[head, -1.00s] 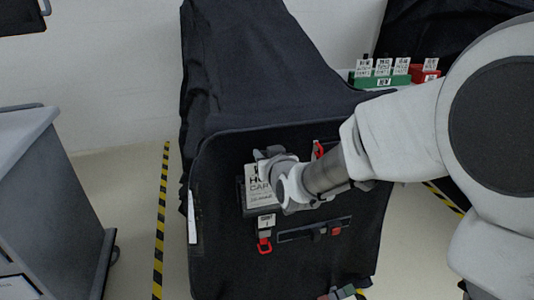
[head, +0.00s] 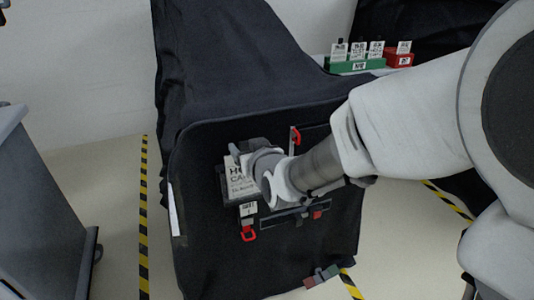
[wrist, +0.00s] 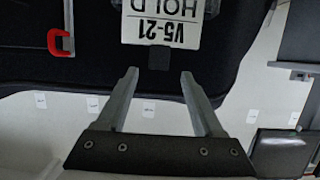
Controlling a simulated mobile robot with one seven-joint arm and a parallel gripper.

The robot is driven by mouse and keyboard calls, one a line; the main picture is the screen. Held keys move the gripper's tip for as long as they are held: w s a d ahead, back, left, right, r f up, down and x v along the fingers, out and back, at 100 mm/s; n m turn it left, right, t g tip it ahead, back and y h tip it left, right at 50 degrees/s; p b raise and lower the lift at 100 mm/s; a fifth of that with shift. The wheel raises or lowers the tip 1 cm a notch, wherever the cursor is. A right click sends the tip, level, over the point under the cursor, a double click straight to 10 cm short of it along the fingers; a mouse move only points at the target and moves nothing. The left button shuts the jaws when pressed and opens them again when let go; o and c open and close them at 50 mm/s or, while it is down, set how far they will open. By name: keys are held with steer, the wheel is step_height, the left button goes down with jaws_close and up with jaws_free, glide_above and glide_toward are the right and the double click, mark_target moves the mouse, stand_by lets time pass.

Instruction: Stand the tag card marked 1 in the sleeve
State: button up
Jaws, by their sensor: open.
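A white card (head: 238,186) with black print, partly reading HO and CART, stands in a dark holder on the front of the black covered cart. I cannot read a mark 1 on any card, nor tell which holder is the sleeve. My gripper (wrist: 158,78) is open and empty, its fingertips just short of that tab. In the head view my gripper (head: 240,153) is at the card's upper edge, partly hidden by my wrist.
Several tag cards stand in a green rack (head: 356,65) and a red holder (head: 399,60) at the back right. The cart front carries red clips (head: 248,234) and a dark rail (head: 290,218). A grey cart (head: 40,200) stands at left; striped floor tape (head: 143,210) runs between.

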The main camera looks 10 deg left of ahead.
steer(key=b+v, duration=0.3)
steer(key=v, duration=1)
steer(key=shift+r, duration=0.15)
steer(key=shift+s+d, duration=0.1)
steer(key=shift+d, duration=0.15)
steer(key=s+d+f+m+g+h, duration=0.25)
steer(key=d+h, duration=0.25)
steer(key=d, duration=0.8)
steer(key=s+d+f+m+g+h, duration=0.1)
steer(key=s+d+m+g+h, duration=0.3)
steer(key=s+d, duration=0.65)
step_height(320, 180, up, 19)
steer(key=y+p, duration=0.1)
steer(key=p, duration=1.8)
steer(key=shift+a+p, duration=0.3)
steer(key=shift+a, duration=0.1)
